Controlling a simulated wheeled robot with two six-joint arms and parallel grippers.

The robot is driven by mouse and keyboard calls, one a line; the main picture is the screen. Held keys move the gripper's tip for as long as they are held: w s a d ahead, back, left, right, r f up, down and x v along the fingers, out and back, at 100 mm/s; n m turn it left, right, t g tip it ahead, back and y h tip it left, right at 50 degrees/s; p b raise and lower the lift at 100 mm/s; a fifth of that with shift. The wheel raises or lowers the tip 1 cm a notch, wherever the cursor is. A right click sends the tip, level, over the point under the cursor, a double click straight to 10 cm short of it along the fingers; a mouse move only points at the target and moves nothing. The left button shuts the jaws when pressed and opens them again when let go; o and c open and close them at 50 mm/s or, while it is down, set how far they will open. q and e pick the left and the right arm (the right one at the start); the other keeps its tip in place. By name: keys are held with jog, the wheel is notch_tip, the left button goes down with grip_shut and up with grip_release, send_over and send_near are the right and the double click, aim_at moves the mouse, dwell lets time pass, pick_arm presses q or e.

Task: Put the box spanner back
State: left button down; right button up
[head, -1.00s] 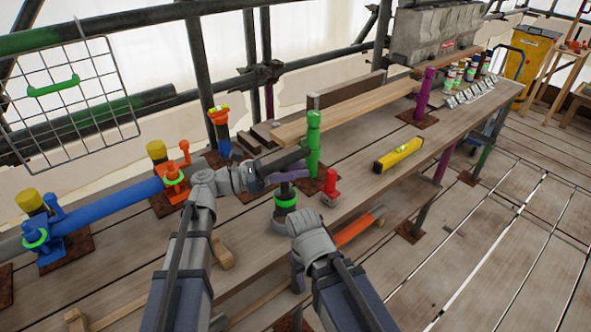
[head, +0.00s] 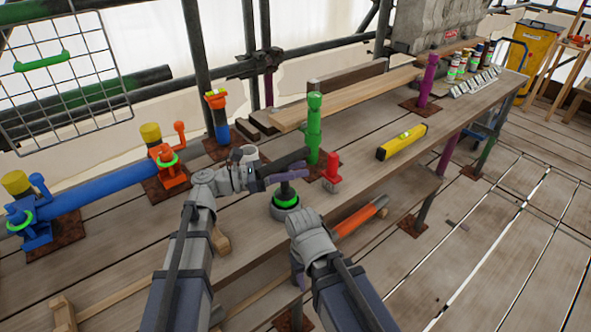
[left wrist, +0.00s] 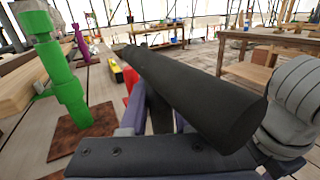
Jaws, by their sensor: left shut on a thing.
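My left gripper (head: 283,174) is shut on a dark, round bar, which I take to be the box spanner (head: 290,160). It is held roughly level above the bench, its far end near the green post (head: 314,130). In the left wrist view the spanner (left wrist: 195,95) runs slantwise across the jaws, with the green post (left wrist: 62,85) to its left. Below the left gripper stands a dark round holder with a green ring (head: 286,198). My right gripper (head: 298,272) hangs low at the bench's front edge; its jaw gap is not clear.
A red fitting (head: 331,172) stands beside the green post. A yellow spirit level (head: 402,142) lies to the right, and a long plank (head: 350,98) behind. An orange-handled tool (head: 358,216) lies on the lower shelf. A blue pipe (head: 100,190) with orange and blue clamps is at left.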

pick_arm(q)
jog(key=c, duration=0.6)
grip_release()
jog(key=shift+o, duration=0.5)
jog(key=shift+f, duration=0.1)
jog(key=o, duration=0.5)
jog(key=shift+f, duration=0.15)
jog(key=shift+f+b, duration=0.45)
jog(key=shift+b, duration=0.15)
jog(key=s+a, duration=0.1)
jog(key=a, duration=0.8)
jog(key=shift+s+f, duration=0.2)
